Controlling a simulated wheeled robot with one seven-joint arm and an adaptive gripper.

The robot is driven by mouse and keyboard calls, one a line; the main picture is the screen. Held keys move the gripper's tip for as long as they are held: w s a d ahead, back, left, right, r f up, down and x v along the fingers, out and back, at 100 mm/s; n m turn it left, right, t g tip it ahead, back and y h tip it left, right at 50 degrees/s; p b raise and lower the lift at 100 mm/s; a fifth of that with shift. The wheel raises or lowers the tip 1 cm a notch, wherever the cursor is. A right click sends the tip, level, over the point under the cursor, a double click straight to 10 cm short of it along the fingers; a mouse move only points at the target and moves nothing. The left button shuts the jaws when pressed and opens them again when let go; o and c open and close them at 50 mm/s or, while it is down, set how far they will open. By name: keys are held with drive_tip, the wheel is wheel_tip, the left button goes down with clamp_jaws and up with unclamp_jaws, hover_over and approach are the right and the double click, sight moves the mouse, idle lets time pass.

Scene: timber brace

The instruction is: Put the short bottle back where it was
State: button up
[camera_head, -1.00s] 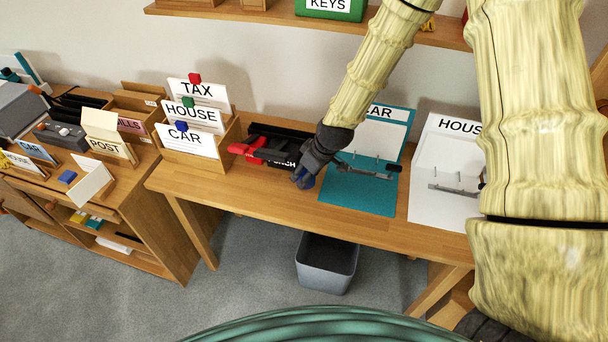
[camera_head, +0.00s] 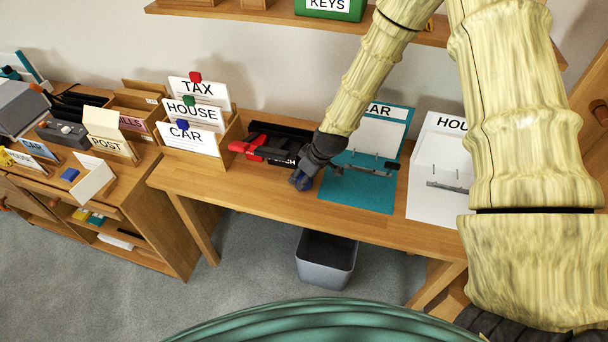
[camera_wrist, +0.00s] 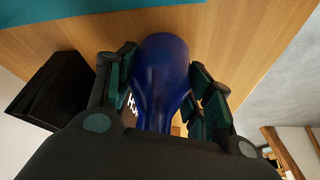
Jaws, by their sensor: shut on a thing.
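My gripper (camera_head: 301,180) is over the front part of the wooden desk, between the black and red punch and the teal CAR folder. In the wrist view my gripper (camera_wrist: 165,95) is shut on a dark blue rounded bottle (camera_wrist: 160,62), with a finger pad on each side of it. In the head view only a small blue part of the bottle (camera_head: 301,181) shows at the fingertips. I cannot tell whether its base touches the desk. No label shows on it.
The black and red punch (camera_head: 262,148) lies left of my gripper. The teal CAR folder (camera_head: 350,196) and white HOUSE folder (camera_head: 432,205) lie to the right. A card box (camera_head: 228,150) stands at left. A grey bin (camera_head: 325,270) is below the desk's front edge.

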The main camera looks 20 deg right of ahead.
drive_tip(key=shift+f, duration=0.15)
drive_tip(key=o, duration=1.1)
drive_tip(key=shift+o, duration=0.2)
drive_tip(key=shift+r, duration=0.25)
